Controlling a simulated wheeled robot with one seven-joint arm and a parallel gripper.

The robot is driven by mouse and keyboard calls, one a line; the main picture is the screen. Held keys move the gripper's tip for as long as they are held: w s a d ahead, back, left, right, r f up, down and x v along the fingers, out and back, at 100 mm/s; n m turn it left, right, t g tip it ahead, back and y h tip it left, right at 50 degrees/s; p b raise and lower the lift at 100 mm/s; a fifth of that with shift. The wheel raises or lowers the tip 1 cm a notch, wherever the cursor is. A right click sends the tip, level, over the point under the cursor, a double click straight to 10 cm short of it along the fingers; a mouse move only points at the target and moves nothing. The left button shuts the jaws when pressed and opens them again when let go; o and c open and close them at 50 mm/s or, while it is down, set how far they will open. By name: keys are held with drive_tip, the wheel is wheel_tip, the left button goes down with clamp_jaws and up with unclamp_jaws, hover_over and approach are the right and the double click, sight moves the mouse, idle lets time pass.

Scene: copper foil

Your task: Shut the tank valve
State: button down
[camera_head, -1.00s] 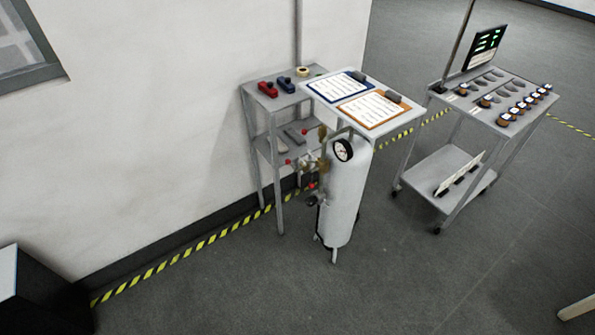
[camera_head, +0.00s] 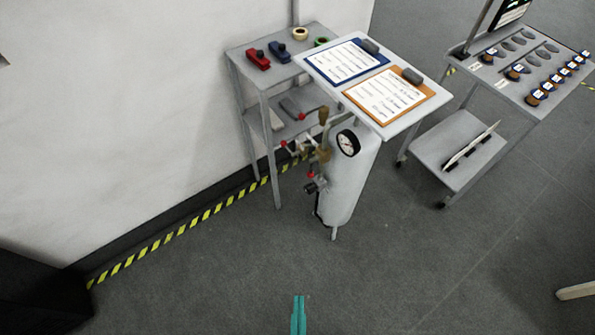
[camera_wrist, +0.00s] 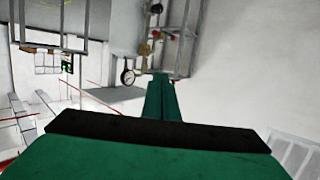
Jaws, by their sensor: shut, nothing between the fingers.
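The white upright tank (camera_head: 350,182) stands on the floor in front of a grey shelf stand. A round gauge (camera_head: 348,142) faces out near its top. Brass fittings (camera_head: 324,150) and small red knobs (camera_head: 311,174) sit on its left side; which one is the tank valve I cannot tell. My gripper (camera_head: 298,298) is at the bottom middle of the head view, shut and empty, well apart from the tank. Its green fingers also show in the wrist view (camera_wrist: 161,82).
A board with two clipboards (camera_head: 370,78) overhangs the tank top. The shelf stand (camera_head: 235,70) holds red and blue tools and tape rolls. A grey cart (camera_head: 450,140) stands to the right. The floor (camera_head: 400,270) in front of the tank is clear.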

drive_tip(key=w+a+f+n+g, duration=0.25)
drive_tip(key=w+f+n, duration=0.35)
drive_tip(key=f, duration=0.5)
drive_tip(key=w+a+f+n+g, duration=0.1)
drive_tip(key=w+a+f+n, duration=0.2)
drive_tip(key=w+f, duration=0.65)
drive_tip(key=w+f+n+t+h, duration=0.1)
drive_tip(key=w+f+n+h, duration=0.25)
drive_tip(key=w, duration=0.75)
drive_tip(key=w+a+r+n+t+h, duration=0.1)
drive_tip(key=w+r+n+t+h, duration=0.1)
drive_tip(key=w+r, duration=0.6)
drive_tip(key=w+h, duration=0.1)
drive_tip(key=w, duration=0.3)
drive_tip(key=shift+a+n, duration=0.25)
drive_tip(key=shift+n, duration=0.1)
drive_tip(key=shift+w+t, duration=0.2)
drive_tip(key=shift+t, duration=0.05)
